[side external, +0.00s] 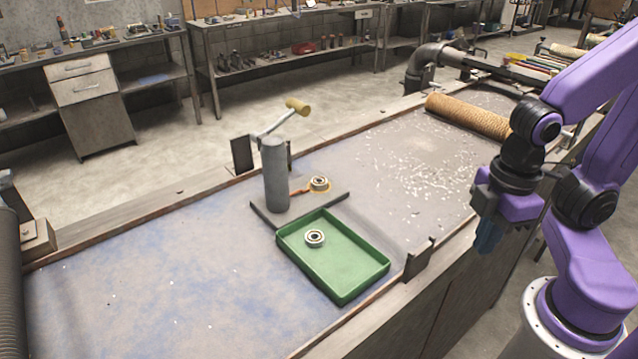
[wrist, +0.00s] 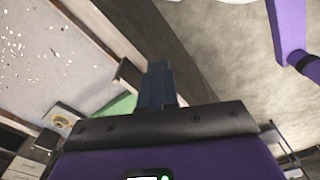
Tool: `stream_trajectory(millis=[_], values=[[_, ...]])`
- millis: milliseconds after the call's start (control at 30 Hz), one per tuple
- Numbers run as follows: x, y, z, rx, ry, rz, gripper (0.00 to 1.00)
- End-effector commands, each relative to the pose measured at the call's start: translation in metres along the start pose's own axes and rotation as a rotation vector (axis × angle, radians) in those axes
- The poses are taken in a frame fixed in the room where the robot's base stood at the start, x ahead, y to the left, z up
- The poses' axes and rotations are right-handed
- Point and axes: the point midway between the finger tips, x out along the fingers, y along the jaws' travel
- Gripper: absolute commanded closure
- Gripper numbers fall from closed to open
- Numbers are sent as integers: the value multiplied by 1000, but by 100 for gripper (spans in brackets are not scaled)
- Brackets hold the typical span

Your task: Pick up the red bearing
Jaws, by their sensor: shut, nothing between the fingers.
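I see two bearings, and neither looks plainly red. A metallic bearing (side external: 315,238) lies in the green tray (side external: 345,292), toward its far left. A second bearing (side external: 319,183) with an orange-yellow rim sits beside the grey post (side external: 275,178), next to a reddish-orange strip. A bearing (wrist: 62,118) with a yellowish surround also shows in the wrist view, beyond part of the green tray (wrist: 120,106). My gripper (side external: 488,240) hangs to the right of the tray, near the bench's front edge, well apart from both bearings. Its blue fingers (wrist: 158,82) are shut and empty.
A dark bracket (side external: 418,260) rises at the bench edge between tray and gripper. A tan mesh tube (side external: 468,116) lies at the back right. The bench left of the tray is clear.

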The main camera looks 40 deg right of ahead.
Motion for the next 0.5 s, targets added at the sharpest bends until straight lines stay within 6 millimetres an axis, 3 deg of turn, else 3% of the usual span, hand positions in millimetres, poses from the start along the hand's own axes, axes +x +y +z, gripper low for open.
stream_trajectory(millis=[267, 467, 500], values=[[0, 0, 0, 0, 0, 0, 97], [0, 0, 0, 0, 0, 0, 32], [0, 0, 0, 0, 0, 0, 31]])
